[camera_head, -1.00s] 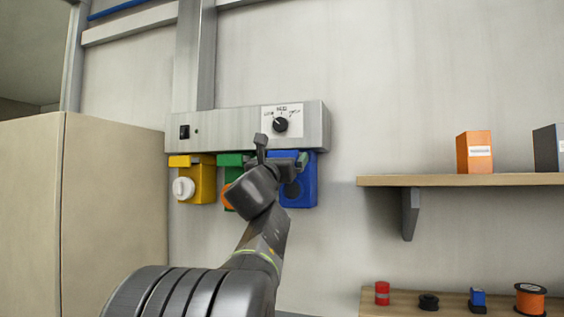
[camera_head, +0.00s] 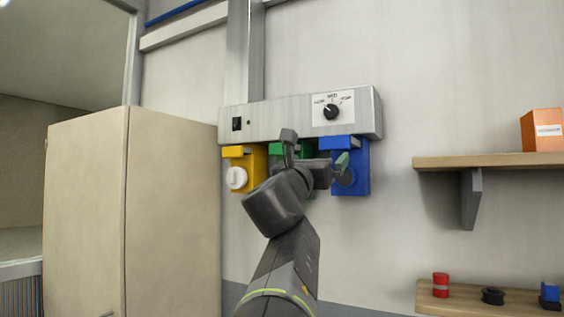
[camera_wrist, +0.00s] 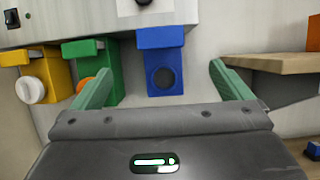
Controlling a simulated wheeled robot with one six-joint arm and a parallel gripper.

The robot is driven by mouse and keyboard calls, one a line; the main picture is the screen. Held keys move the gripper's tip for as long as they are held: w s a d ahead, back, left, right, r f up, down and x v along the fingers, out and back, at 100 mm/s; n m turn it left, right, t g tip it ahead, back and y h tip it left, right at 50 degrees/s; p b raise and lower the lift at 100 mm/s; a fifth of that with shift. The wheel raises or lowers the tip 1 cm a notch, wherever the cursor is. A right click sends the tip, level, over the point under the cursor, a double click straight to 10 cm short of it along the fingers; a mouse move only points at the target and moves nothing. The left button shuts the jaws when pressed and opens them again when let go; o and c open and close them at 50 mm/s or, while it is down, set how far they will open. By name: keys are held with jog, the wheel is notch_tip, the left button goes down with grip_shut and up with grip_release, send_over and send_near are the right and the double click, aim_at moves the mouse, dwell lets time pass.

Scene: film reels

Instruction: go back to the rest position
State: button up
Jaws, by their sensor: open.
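My gripper (camera_head: 316,150) is raised in front of the wall panel, in the middle of the head view. In the wrist view its two green fingers (camera_wrist: 165,85) are spread wide with nothing between them. Beyond the fingers is the blue holder (camera_wrist: 162,75) with a dark round hole; it also shows in the head view (camera_head: 358,180). The green holder (camera_wrist: 88,50) stands left of it, with an orange round part (camera_wrist: 85,85) partly hidden by the left finger. In the head view my arm hides most of the green holder.
A grey panel (camera_head: 280,120) with a knob (camera_head: 331,112) runs above the holders. A yellow holder (camera_head: 256,160) bears a white reel (camera_head: 236,178). A tall beige cabinet (camera_head: 85,210) stands left.

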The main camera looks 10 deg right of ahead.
aim_at(334, 144)
jog(key=p+x, duration=0.5)
jog(key=x, duration=0.9)
jog(key=shift+r, duration=0.1)
jog(key=shift+w+d, duration=0.25)
jog(key=shift+w, duration=0.15)
jog(key=shift+s+a, duration=0.1)
